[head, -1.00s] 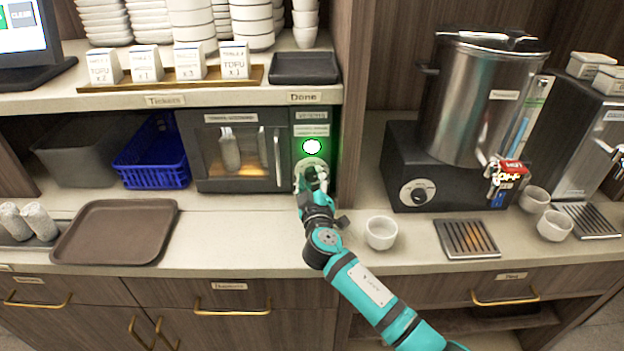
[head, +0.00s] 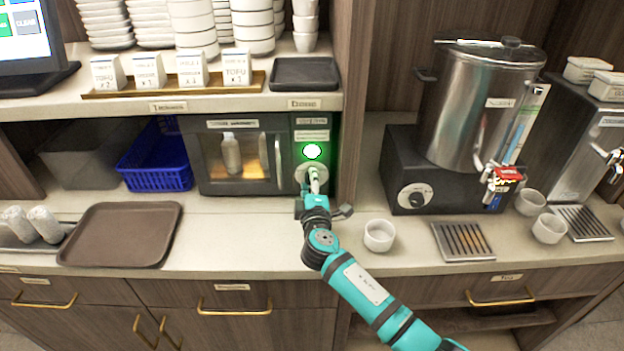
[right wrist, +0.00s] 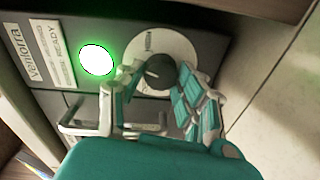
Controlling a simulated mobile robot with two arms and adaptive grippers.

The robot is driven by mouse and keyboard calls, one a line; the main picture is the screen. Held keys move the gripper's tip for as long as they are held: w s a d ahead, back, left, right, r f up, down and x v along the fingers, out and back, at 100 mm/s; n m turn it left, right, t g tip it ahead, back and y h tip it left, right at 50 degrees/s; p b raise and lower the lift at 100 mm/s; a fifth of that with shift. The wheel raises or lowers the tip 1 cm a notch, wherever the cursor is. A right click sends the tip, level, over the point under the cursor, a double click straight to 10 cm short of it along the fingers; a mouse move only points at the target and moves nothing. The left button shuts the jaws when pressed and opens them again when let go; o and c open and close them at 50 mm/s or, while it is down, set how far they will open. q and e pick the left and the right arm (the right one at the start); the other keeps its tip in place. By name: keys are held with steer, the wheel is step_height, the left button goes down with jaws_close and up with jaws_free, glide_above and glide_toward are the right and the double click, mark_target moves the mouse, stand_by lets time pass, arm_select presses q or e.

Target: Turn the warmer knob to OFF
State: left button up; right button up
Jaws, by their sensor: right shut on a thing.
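The warmer (head: 245,188) is a dark cabinet under the shelf, with a glass door and a bottle (head: 231,153) lit inside. Its right panel has a glowing green light (head: 312,151) with the round white dial below it. The dark warmer knob (right wrist: 160,72) sits in the middle of the white dial (right wrist: 148,43) in the right wrist view. My right gripper (head: 314,182) is at the dial, and its fingers (right wrist: 157,80) are shut on the knob from both sides. The dial's markings are too blurred to read, and the fingers partly cover it. My left gripper is not in view.
A white cup (head: 379,235) stands on the counter right of my arm. A brown tray (head: 120,255) and a blue basket (head: 155,178) are to the left. A boiler (head: 485,110) with its own knob (head: 416,196) stands at the right.

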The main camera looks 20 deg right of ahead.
steer(key=n+p, duration=0.2)
steer(key=n, duration=0.2)
steer(key=n+p, duration=0.1)
steer(key=n, duration=0.2)
steer(key=shift+n+p, duration=0.4)
steer(key=n+h+p, duration=0.1)
steer(key=n+p, duration=0.1)
steer(key=n, duration=0.2)
steer(key=shift+f+n+g, duration=0.1)
steer(key=shift+n+g, duration=0.2)
steer(key=shift+n, duration=0.1)
steer(key=shift+f+n+p, duration=0.1)
steer(key=shift+n+p, duration=0.5)
steer(key=shift+n, duration=0.5)
steer(key=shift+f, duration=0.1)
steer(key=o, duration=1.1)
steer(key=shift+o, duration=0.2)
steer(key=shift+s, duration=0.1)
steer(key=v, duration=1.2)
steer(key=shift+a, duration=0.15)
